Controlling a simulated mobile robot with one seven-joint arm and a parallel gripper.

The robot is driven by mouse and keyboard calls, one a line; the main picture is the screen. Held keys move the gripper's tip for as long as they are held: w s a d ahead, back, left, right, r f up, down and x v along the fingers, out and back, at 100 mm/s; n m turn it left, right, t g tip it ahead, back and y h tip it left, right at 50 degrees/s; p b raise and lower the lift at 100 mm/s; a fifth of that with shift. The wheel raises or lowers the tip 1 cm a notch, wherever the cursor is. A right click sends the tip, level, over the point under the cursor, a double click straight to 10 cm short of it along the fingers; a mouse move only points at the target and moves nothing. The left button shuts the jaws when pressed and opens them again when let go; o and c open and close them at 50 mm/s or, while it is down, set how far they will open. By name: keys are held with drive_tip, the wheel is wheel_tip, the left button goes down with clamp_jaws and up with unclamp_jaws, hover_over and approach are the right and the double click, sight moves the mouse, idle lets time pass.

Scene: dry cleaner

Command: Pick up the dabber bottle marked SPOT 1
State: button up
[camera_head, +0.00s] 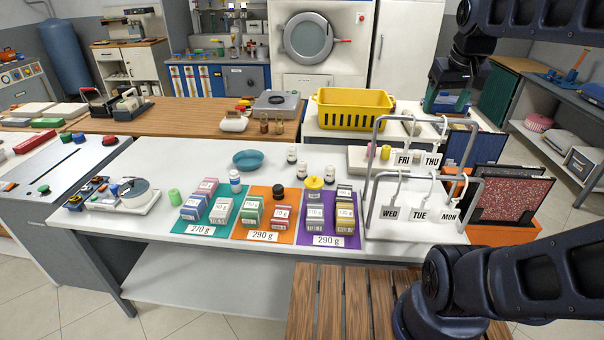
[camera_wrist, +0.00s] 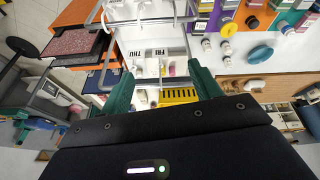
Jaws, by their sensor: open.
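Several small white bottles stand upright on the white table. Two dark-capped ones (camera_head: 291,155) (camera_head: 301,170) stand behind the coloured mats, a third (camera_head: 330,173) is by the purple mat, and a blue-marked one (camera_head: 235,182) is by the teal mat. Their labels are too small to read, so I cannot tell which is SPOT 1. Small white bottles (camera_wrist: 225,48) also show in the wrist view, right of my fingers. My gripper (camera_wrist: 160,68) is open and empty, its green fingers spread apart. In the head view my gripper (camera_head: 447,102) is raised at the upper right, away from the bottles.
A hanger rack (camera_head: 372,190) with day tags stands at the table's right. Labelled blocks sit on teal (camera_head: 197,229), orange (camera_head: 264,236) and purple (camera_head: 325,241) mats. A blue bowl (camera_head: 248,159) and yellow basket (camera_head: 352,110) lie behind. Free table shows around the bowl.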

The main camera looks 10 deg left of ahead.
drive_tip(key=w+a+r+n+g, duration=0.1)
drive_tip(key=w+a+r+n, duration=0.15)
drive_tip(key=w, duration=0.25)
drive_tip(key=w+a+r+n, duration=0.1)
drive_tip(key=w+a+r, duration=0.1)
drive_tip(key=w+a, duration=0.3)
drive_tip(key=n+g, duration=0.3)
drive_tip(key=n, duration=0.9)
hover_over(302, 168)
drive_tip(key=w, duration=0.2)
wheel_tip(302, 168, down, 8)
drive_tip(key=shift+m, duration=0.25)
drive_tip(key=f, duration=3.6)
drive_tip(key=shift+s+f, duration=0.2)
drive_tip(key=shift+f, duration=0.05)
drive_tip(key=shift+w+a+f, duration=0.1)
drive_tip(key=shift+w+f, duration=0.05)
drive_tip(key=shift+f, duration=1.25)
drive_tip(key=shift+w+a+f, duration=0.1)
drive_tip(key=shift+f, duration=1.3)
drive_tip(key=shift+c, duration=0.4)
drive_tip(key=c, duration=1)
